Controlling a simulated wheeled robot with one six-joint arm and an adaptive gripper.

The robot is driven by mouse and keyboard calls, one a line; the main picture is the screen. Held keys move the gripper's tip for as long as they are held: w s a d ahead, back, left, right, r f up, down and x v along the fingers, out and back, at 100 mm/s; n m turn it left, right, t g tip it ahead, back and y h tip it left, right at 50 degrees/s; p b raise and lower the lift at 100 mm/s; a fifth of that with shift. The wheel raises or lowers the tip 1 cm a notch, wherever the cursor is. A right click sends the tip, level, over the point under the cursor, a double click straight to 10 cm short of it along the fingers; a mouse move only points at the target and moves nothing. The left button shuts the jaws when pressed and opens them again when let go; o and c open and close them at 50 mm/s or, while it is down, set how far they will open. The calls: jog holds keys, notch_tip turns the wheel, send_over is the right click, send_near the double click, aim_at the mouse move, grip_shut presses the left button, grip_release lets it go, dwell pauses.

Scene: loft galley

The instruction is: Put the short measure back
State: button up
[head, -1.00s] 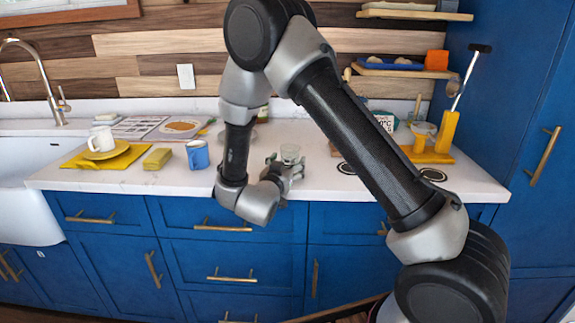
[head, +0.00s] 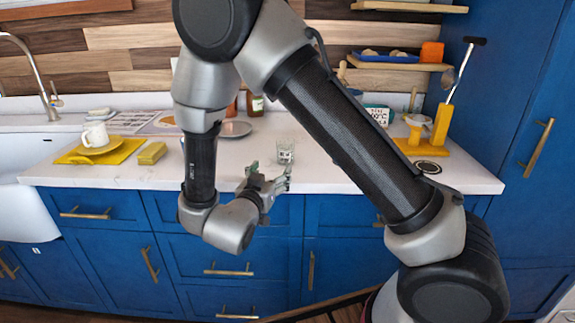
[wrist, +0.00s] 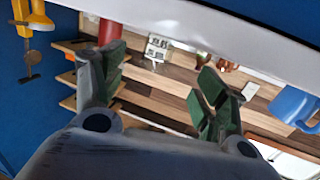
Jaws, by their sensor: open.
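A small clear glass with dark markings (head: 285,150), which looks like the short measure, stands on the white counter near its middle. My gripper (head: 268,176) is open and empty at the counter's front edge, just below and left of the glass in the head view. In the wrist view, which is upside down, the glass (wrist: 157,48) shows beyond and between the two spread fingers (wrist: 155,85). It is apart from both fingers.
A plate (head: 235,129) and a bottle (head: 255,104) stand behind. A blue mug (wrist: 295,104) shows in the wrist view.

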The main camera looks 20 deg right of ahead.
jog(key=w+r+y, duration=0.1)
jog(key=w+y, duration=0.1)
jog(key=w+r+g+y, duration=0.1)
jog(key=w+r+y, duration=0.2)
jog(key=w+y, duration=0.1)
jog(key=shift+w+d+r, duration=0.2)
jog(key=shift+d+r, duration=0.05)
jog(key=shift+r, duration=0.05)
jog(key=s+d+r+n+g+y, duration=0.55)
jog(key=s+d+r+y, duration=0.2)
jog(key=s+r, duration=0.4)
jog(key=s+d+g+h, duration=0.2)
jog(key=s+d, duration=0.4)
jog(key=s, duration=0.3)
jog(key=s+d+g+h, duration=0.2)
jog(key=s+d, duration=0.5)
jog(key=s, duration=0.3)
jog(key=shift+n, duration=0.45)
jog(key=shift+d, duration=0.1)
